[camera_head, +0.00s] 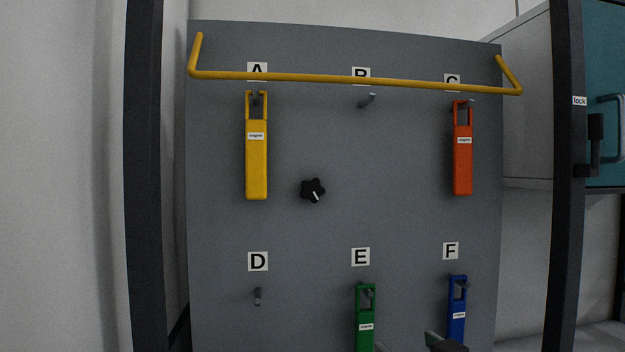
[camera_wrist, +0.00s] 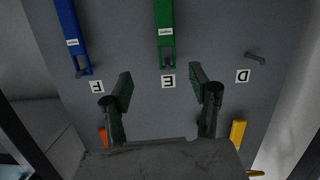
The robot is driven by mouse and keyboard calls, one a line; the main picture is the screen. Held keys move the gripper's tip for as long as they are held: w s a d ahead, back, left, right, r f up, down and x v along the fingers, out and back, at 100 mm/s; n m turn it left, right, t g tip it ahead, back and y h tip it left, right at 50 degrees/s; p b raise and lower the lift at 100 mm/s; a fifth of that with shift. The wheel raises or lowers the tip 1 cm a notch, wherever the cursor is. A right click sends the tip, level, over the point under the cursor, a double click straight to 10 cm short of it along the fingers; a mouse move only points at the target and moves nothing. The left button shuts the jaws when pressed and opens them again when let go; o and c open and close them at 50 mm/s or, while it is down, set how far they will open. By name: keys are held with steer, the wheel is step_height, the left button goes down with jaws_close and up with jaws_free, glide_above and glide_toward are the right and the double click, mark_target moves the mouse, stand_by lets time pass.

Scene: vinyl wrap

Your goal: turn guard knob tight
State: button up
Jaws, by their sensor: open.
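The guard knob (camera_head: 312,190) is a black star-shaped knob with a white mark on it. It sits on the grey panel (camera_head: 350,225), right of and below the yellow magnet's top. The yellow guard bar (camera_head: 350,81) runs across the top of the panel. My gripper (camera_wrist: 162,85) is open and empty in the wrist view, its two fingers apart in front of the panel near label E. Only part of it shows at the bottom of the head view (camera_head: 440,342), well below and right of the knob.
Yellow (camera_head: 257,160), red (camera_head: 462,160), green (camera_head: 366,320) and blue (camera_head: 457,308) magnets hang on pegs at A, C, E and F. The pegs at B (camera_head: 368,100) and D (camera_head: 257,296) are bare. Dark posts (camera_head: 146,180) flank the panel. The panel around the knob is clear.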

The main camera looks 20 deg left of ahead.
steer(key=w+a+r+n+t+y+p, duration=0.1)
steer(key=a+r+t+y+p, duration=0.15)
steer(key=a+r, duration=0.65)
steer(key=t+y+p, duration=0.1)
steer(key=t, duration=0.2)
glide_toward(312, 188)
steer(key=p+x, duration=0.2)
steer(key=x, duration=0.8)
steer(key=shift+w+p, duration=0.1)
steer(key=shift+p, duration=0.3)
steer(key=c, duration=1.2)
